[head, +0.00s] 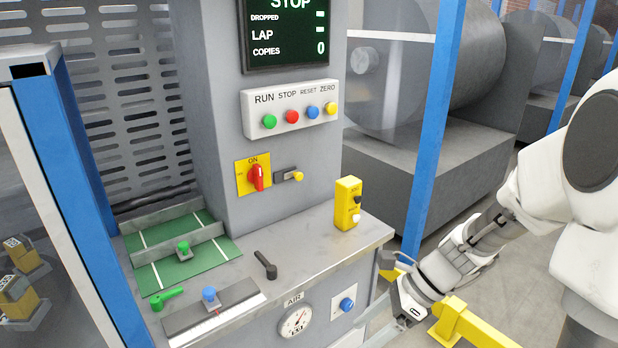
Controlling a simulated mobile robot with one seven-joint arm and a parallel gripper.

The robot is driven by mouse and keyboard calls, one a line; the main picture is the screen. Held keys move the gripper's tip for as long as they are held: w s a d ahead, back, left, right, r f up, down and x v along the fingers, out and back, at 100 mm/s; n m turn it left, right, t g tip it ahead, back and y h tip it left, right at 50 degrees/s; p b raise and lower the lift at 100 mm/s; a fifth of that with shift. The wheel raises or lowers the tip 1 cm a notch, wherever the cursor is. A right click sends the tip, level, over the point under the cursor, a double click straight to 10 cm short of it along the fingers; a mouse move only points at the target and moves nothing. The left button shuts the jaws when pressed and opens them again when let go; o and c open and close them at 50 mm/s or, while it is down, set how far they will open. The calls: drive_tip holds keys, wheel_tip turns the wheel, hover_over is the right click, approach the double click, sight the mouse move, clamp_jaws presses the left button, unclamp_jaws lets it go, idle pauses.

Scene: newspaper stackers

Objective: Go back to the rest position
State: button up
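My arm comes in from the right of the head view. My gripper (388,300) is low, just right of the console's front corner. Its fingers are small and partly lost against the console edge and the yellow rail, so I cannot tell whether they are apart. I see nothing held in it. The grey console (320,245) carries a yellow box with a black and a white button (347,203), a black lever (265,265) and a red rotary switch (256,177) at ON. The display (287,33) reads STOP, with COPIES 0.
A blue post (436,130) stands behind the gripper. A yellow floor rail (475,325) runs below the arm. Large grey rolls (480,60) are behind the posts. A pressure gauge (294,321) and blue knob (346,304) are on the console front. Grey floor lies at the right.

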drive_tip(key=s+d+r+n+t+h+p, duration=0.1)
drive_tip(key=s+r+n+t+h+p, duration=0.1)
drive_tip(key=r+n, duration=0.8)
drive_tip(key=s+d+r+n+t+h+p, duration=0.2)
drive_tip(key=s+r+n+t+h+p, duration=0.1)
drive_tip(key=s+r+n, duration=0.4)
wheel_tip(320, 180, up, 4)
drive_tip(key=n+t+h, duration=0.1)
drive_tip(key=n+h, duration=0.1)
drive_tip(key=n, duration=0.2)
drive_tip(key=shift+d+h, duration=0.3)
